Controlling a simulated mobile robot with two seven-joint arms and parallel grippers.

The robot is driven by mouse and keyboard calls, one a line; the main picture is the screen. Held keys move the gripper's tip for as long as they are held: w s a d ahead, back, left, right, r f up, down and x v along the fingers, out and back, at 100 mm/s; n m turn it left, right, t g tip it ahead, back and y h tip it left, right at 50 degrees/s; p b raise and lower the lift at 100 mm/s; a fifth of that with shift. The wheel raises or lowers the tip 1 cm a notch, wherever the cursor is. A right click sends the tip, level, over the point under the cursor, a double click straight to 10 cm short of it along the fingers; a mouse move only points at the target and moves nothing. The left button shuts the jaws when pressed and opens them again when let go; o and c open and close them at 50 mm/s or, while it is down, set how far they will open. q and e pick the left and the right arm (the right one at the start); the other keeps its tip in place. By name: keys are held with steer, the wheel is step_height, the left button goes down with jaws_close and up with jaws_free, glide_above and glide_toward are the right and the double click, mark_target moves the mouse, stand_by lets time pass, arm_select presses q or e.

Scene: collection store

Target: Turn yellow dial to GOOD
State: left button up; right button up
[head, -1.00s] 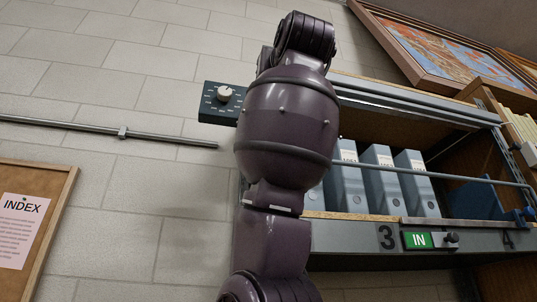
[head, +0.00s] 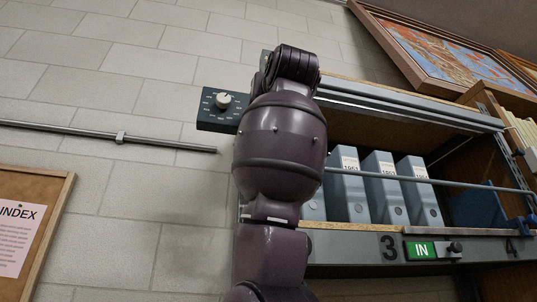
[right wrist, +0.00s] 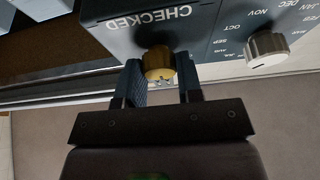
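A dark control box (head: 209,124) is on the block wall; in the head view my raised arm covers its right part. In the right wrist view the box (right wrist: 205,14) appears upside down, with the word CHECKED beside a yellow dial (right wrist: 158,62). My right gripper (right wrist: 161,75) has a finger on either side of the yellow dial, with the dial at the fingertips. The fingers look apart, and firm contact is not visible. The word GOOD cannot be read. The yellow dial is hidden in the head view. My left gripper is not in view.
A white month dial (head: 223,101) is on the same box and also shows in the right wrist view (right wrist: 267,48). A shelf with blue-grey binders (head: 384,183) stands right of my arm. A metal rail (head: 120,138) runs along the wall; an INDEX board (head: 60,215) hangs lower left.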

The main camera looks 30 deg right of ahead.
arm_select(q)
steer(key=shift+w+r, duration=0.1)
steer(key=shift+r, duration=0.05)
arm_select(e)
steer(key=shift+c, duration=1.4)
steer(key=shift+n, duration=0.3)
arm_select(q)
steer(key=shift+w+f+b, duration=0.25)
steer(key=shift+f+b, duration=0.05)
steer(key=shift+b, duration=0.4)
arm_select(e)
steer(key=shift+s+d+r+n+g+y, duration=0.15)
steer(key=shift+n+y, duration=1)
steer(key=shift+n, duration=1.05)
steer(key=shift+w+f+n+g+y, duration=0.1)
steer(key=shift+n+y, duration=1)
steer(key=shift+n, duration=1.1)
steer(key=shift+s+d+r+n+g+y, duration=0.15)
steer(key=shift+n+y, duration=1)
steer(key=shift+n, duration=1.05)
steer(key=shift+w+a, duration=0.1)
steer(key=shift+a, duration=0.05)
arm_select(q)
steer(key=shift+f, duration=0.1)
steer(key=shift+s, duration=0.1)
arm_select(e)
steer(key=o, duration=0.9)
steer(key=shift+f, duration=0.1)
